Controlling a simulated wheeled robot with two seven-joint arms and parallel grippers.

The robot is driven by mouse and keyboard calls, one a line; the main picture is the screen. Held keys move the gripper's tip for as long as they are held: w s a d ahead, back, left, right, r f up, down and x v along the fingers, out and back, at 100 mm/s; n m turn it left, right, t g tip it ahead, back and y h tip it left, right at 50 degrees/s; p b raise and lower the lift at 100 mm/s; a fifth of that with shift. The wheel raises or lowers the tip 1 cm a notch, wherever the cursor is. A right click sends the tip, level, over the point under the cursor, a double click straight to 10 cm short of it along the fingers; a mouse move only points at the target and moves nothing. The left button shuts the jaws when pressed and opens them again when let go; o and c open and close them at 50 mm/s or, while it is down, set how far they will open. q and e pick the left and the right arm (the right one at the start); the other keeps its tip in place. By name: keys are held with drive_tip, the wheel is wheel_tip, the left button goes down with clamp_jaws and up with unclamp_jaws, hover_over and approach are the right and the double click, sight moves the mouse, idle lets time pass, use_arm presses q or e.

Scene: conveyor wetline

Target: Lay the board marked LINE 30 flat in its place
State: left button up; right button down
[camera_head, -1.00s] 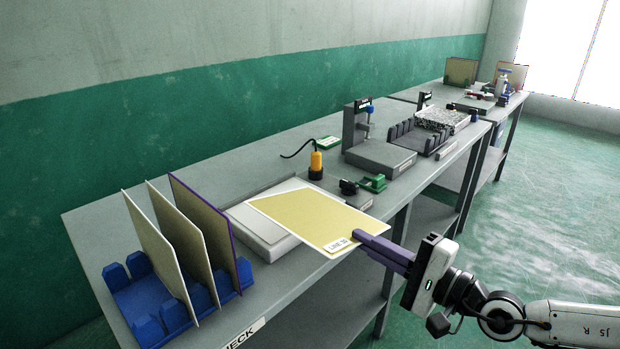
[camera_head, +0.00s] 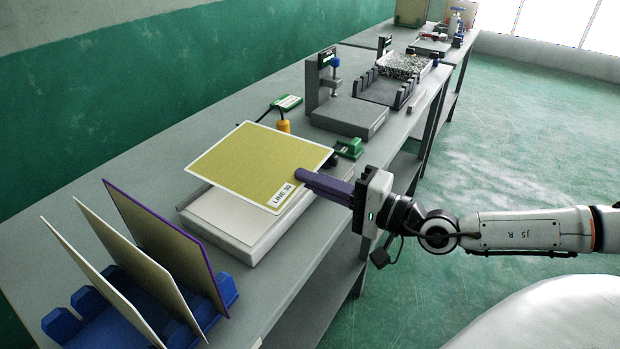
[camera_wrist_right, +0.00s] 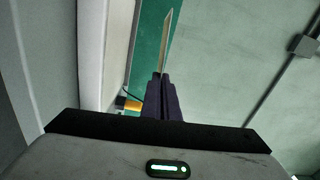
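The LINE 30 board (camera_head: 255,160) is a yellow sheet with a white border and a white label at its near corner. My right gripper (camera_head: 300,175) is shut on that corner and holds the board roughly level above a white shallow platform (camera_head: 245,238). The board covers the platform's far part. In the right wrist view the board (camera_wrist_right: 167,45) is edge-on between the fingers (camera_wrist_right: 160,80). My left gripper is not in view.
A blue rack (camera_head: 95,312) holds several upright boards, one purple-edged (camera_head: 170,245), left of the platform. An orange-yellow tool (camera_head: 284,126), a green device (camera_head: 349,148) and a grey scale-like stand (camera_head: 345,115) are beyond the held board.

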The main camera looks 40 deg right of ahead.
drive_tip(key=shift+f+b, duration=2.25)
drive_tip(key=shift+f, duration=0.35)
wheel_tip(320, 180, down, 2)
drive_tip(key=shift+f+b, duration=0.1)
drive_tip(key=shift+b, duration=0.85)
drive_tip(key=shift+f, duration=0.3)
drive_tip(key=shift+f+b, duration=0.4)
drive_tip(key=shift+b, duration=0.05)
drive_tip(key=c, duration=2.5)
unclamp_jaws()
drive_tip(key=o, duration=0.4)
